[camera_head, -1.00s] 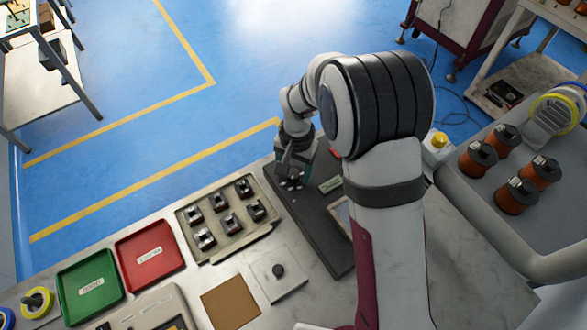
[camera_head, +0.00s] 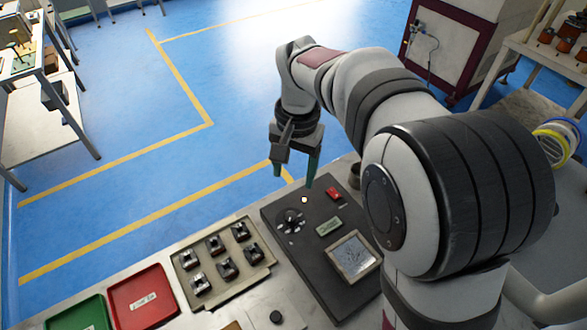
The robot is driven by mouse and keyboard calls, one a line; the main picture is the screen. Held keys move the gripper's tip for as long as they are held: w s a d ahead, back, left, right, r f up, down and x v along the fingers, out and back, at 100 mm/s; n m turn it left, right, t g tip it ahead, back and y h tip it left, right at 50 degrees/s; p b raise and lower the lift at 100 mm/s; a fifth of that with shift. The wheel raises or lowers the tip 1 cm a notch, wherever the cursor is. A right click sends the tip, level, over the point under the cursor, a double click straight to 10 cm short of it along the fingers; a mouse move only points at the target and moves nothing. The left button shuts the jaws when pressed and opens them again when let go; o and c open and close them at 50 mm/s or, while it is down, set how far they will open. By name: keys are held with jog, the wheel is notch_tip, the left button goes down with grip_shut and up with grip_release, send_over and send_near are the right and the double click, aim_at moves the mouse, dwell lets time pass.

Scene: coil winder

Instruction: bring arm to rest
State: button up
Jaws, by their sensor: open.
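My gripper (camera_head: 294,165) hangs from my raised arm, with its two fingers spread apart and nothing between them. It is above the back edge of the bench, over the dark control panel (camera_head: 283,253) as seen in the picture, and appears clear of it. My arm hides much of the bench's right side.
A tray (camera_head: 243,268) with several small dark and metal parts lies left of the panel. A red tray (camera_head: 142,299) and a green tray (camera_head: 80,314) are further left. A yellow and blue spool (camera_head: 557,139) is at the right. Blue floor beyond the bench is open.

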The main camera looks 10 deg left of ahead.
jog(key=s+d+m, duration=0.1)
jog(key=s+d, duration=0.4)
jog(key=s, duration=0.3)
jog(key=s+d+m, duration=0.1)
jog(key=s+d, duration=0.4)
jog(key=s, duration=0.3)
jog(key=s+d+m+y, duration=0.1)
jog(key=s+d, duration=0.4)
jog(key=s, duration=0.3)
jog(key=shift+s, duration=0.15)
